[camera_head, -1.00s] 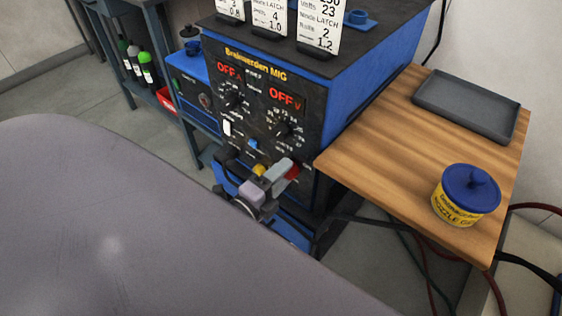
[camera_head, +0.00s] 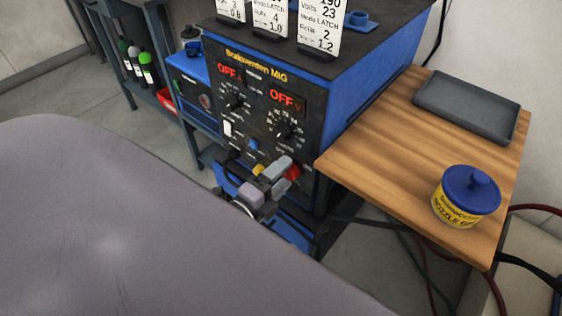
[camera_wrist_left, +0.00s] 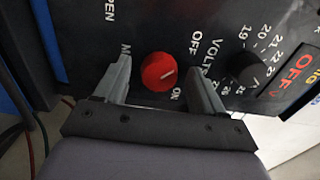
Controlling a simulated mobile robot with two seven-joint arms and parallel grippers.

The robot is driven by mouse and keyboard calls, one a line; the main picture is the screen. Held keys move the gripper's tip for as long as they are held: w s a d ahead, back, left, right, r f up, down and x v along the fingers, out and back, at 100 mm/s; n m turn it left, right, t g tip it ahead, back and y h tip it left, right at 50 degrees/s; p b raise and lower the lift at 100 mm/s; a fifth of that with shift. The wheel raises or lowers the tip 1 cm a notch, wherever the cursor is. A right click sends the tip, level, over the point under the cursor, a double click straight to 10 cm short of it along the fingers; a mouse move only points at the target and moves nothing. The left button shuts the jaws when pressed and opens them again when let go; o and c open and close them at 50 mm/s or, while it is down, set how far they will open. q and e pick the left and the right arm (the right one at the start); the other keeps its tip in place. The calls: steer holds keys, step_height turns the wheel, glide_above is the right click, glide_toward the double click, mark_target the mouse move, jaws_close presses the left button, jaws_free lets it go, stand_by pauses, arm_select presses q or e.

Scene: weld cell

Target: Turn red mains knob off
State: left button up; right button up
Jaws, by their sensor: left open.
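The red mains knob (camera_wrist_left: 159,72) sits low on the dark front panel of the blue welding machine (camera_head: 345,68). My left gripper (camera_wrist_left: 161,82) is open, with one grey finger on each side of the knob and gaps between. In the head view my left gripper (camera_head: 281,168) is at the panel's lower right, partly covering the red knob (camera_head: 292,173). Both machine displays read OFF. My right gripper is not visible.
A wooden side table (camera_head: 400,140) stands right of the machine, with a grey tray (camera_head: 466,104) and a blue-lidded yellow tub (camera_head: 465,200). Black dials (camera_head: 283,130) sit above the knob. Cables (camera_head: 425,265) hang below the table. A shelf with bottles (camera_head: 137,62) stands left.

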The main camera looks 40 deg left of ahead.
arm_select(q)
steer(key=s, duration=0.7)
steer(key=shift+a, duration=0.3)
steer(key=s+d+f+n+g, duration=0.4)
steer(key=d+f+n+g, duration=0.35)
steer(key=n, duration=0.85)
step_height(320, 180, up, 12)
steer(key=s+p, duration=0.1)
steer(key=p, duration=1.4)
steer(key=shift+a+f+h, duration=0.2)
steer(key=shift+a+h, duration=0.1)
steer(key=shift+a, duration=0.15)
steer(key=shift+s, duration=0.1)
